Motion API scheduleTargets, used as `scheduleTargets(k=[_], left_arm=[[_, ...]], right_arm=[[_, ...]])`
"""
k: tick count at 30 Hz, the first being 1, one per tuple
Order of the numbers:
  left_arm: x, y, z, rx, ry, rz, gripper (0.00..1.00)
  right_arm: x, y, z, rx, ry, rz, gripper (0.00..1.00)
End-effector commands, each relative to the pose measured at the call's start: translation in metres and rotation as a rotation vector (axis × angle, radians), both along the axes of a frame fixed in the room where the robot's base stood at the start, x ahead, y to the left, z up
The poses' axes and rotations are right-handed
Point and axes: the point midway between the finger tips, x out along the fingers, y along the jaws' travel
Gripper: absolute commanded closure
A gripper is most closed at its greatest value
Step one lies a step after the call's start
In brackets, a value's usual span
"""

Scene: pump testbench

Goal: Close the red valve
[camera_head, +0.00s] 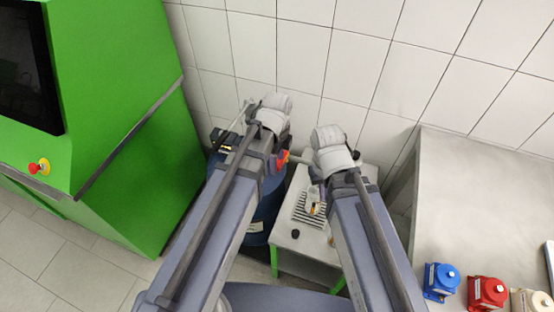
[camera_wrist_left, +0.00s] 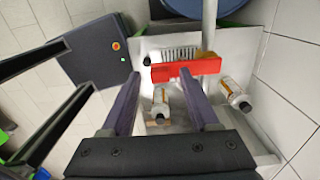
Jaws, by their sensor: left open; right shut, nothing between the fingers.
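The red valve handle (camera_wrist_left: 186,68) is a flat red bar at the end of a grey pipe (camera_wrist_left: 209,25) in the left wrist view. In the head view, a small red-orange part of the handle (camera_head: 283,158) shows beside my left wrist. My left gripper (camera_wrist_left: 160,76) is open, with its two fingers pointing at the bar. The bar lies across just beyond the fingertips; I cannot tell whether they touch it. My right gripper (camera_head: 316,174) is at the right of the handle, shut and empty, and mostly hidden by its wrist.
A small white table (camera_head: 286,252) with green legs stands below, with bottles (camera_wrist_left: 160,103) and a ribbed rack (camera_wrist_left: 181,53). A blue drum (camera_head: 262,222) is beside it. A green machine (camera_head: 130,120) stands left, a grey bench (camera_head: 470,190) right, a tiled wall behind.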

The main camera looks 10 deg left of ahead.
Motion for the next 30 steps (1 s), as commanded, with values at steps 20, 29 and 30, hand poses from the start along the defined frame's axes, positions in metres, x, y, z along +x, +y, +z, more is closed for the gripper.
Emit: scheduleTargets(k=[20, 29, 30], left_arm=[[0.000, 0.000, 0.074, 0.000, 0.000, 0.000, 0.39], [0.000, 0.000, 0.074, 0.000, 0.000, 0.000, 0.39], [0.000, 0.000, 0.074, 0.000, 0.000, 0.000, 0.39]], right_arm=[[0.000, 0.000, 0.074, 0.001, 0.000, -0.005, 1.00], [0.000, 0.000, 0.074, 0.001, 0.000, -0.006, 1.00], [0.000, 0.000, 0.074, 0.001, 0.000, -0.006, 1.00]])
